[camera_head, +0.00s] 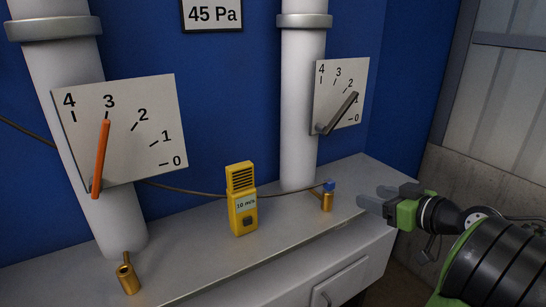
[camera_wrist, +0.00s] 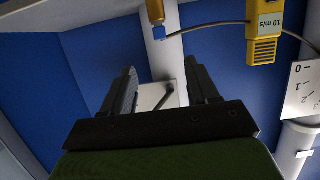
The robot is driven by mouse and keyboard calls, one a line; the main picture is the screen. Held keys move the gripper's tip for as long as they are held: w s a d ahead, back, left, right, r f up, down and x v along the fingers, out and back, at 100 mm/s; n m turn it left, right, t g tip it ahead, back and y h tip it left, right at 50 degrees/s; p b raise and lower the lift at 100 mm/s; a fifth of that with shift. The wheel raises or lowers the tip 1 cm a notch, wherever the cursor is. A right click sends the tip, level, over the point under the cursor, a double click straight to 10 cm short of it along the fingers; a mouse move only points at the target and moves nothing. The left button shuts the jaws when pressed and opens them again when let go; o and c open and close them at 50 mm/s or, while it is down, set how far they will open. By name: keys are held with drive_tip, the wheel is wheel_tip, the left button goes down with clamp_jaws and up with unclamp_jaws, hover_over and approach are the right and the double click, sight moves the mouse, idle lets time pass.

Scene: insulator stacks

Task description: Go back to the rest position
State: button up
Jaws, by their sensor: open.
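My gripper (camera_head: 372,197) is at the right in the head view, in front of the counter's right end. Its jaws are apart and empty, pointing left toward the small brass fitting with a blue top (camera_head: 327,198), without visibly holding it. In the wrist view the two fingers of my gripper (camera_wrist: 160,90) stand apart. The right gauge (camera_head: 326,112), with a dark grey pointer near 1, shows between them, and the brass fitting (camera_wrist: 156,12) is at the top.
The grey counter (camera_head: 200,262) carries a yellow meter (camera_head: 242,205) reading 10 m/s and a brass fitting (camera_head: 128,278) at the left. Two white pipes stand against the blue wall. The left gauge (camera_head: 154,112) has an orange pointer near 3. A "45 Pa" sign (camera_head: 213,15) hangs above.

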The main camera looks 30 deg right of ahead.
drive_tip(key=w+a+r+n+g+y+p, duration=0.1)
drive_tip(key=w+a+g+p, duration=0.15)
drive_tip(key=a, duration=0.75)
drive_tip(key=w+a+g+p, duration=0.1)
drive_tip(key=w+a+g, duration=0.2)
drive_tip(key=a, duration=0.7)
drive_tip(key=s+a+f+g+p, duration=0.1)
drive_tip(key=s+a+p, duration=0.1)
drive_tip(key=s+a, duration=0.3)
drive_tip(key=s+a+m+g+h+p, duration=0.1)
drive_tip(key=s+a, duration=0.4)
drive_tip(key=s, duration=0.6)
drive_tip(key=shift+s+a+f+g+h+p, duration=0.3)
drive_tip(key=shift+a+f+g+p, duration=0.05)
drive_tip(key=shift+g+p, duration=0.35)
